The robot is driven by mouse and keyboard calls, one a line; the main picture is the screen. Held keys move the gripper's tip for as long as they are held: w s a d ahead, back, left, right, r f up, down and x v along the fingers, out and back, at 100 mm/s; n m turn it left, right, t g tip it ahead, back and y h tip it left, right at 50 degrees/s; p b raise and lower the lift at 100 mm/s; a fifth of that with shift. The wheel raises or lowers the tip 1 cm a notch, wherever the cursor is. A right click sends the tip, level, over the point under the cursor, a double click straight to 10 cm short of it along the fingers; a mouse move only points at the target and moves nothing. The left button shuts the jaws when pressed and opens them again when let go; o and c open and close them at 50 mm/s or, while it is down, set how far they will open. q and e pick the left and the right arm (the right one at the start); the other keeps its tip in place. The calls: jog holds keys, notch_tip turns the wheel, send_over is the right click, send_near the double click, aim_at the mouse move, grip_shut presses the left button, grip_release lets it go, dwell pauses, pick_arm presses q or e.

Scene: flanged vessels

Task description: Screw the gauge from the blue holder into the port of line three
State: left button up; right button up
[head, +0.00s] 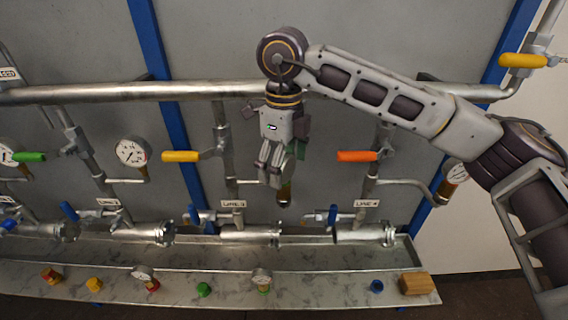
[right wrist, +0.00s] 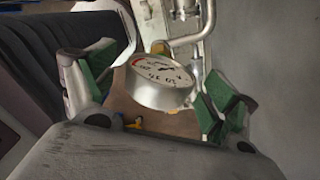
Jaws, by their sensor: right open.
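My right gripper (head: 272,170) is open, pointing down in front of the line three pipe. The gauge (right wrist: 160,83) has a white face and metal rim and sits between the green-padded fingers in the right wrist view. In the head view the fingers partly hide it; its brass stem (head: 284,191) shows below them, at the end of line three's side branch (head: 248,183). The port is hidden, so how far the stem is seated cannot be told. The blue holder (head: 377,286) stands empty on the tray at the right. My left gripper is not in view.
An orange-handled valve (head: 357,156) is right of the gripper, a yellow-handled one (head: 181,156) left. The tray (head: 325,287) also carries a green holder with a gauge (head: 262,278), a red holder with a gauge (head: 146,279) and a wooden block (head: 415,283).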

jog(key=shift+r, duration=6)
